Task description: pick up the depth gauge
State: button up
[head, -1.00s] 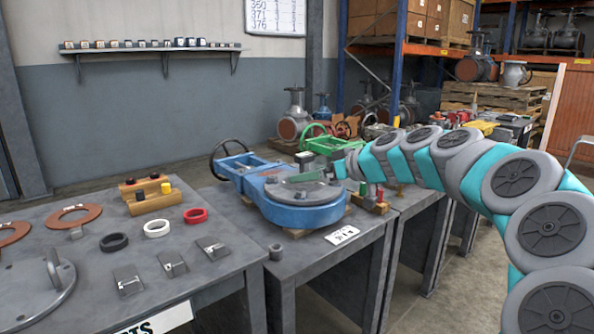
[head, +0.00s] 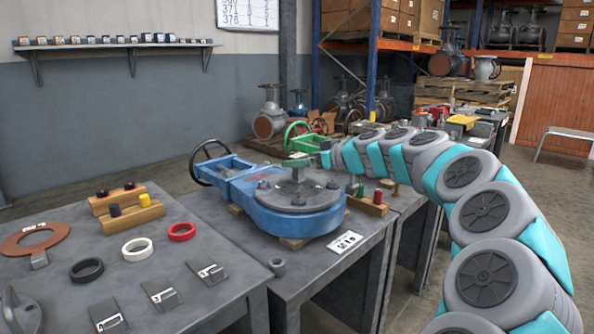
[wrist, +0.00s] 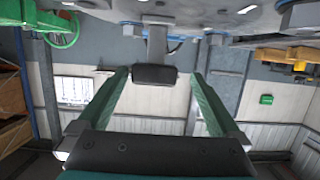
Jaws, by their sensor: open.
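What looks like the depth gauge, a grey upright stem with a dark block-shaped head (wrist: 155,75), stands on the round grey flange (wrist: 200,14) of the blue valve. In the head view its stem (head: 297,175) shows above the flange (head: 298,196), its head largely hidden by my green fingers. My gripper (head: 302,160) is over the flange at the height of the gauge's head. In the wrist view, which is upside down, my open gripper (wrist: 160,75) has a finger on each side of the head, with gaps on both sides.
The blue valve body (head: 290,222) sits on wooden blocks on the bench, its black handwheel (head: 209,162) at left. A wooden block with coloured pegs (head: 367,205) stands close to its right. The left bench holds rings (head: 137,249) and small metal plates (head: 207,272).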

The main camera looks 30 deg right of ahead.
jog(key=shift+w+f, duration=0.2)
jog(key=shift+w, duration=0.55)
jog(key=x, duration=0.4)
jog(key=shift+w, duration=0.1)
jog(key=shift+d, duration=0.1)
grip_shut()
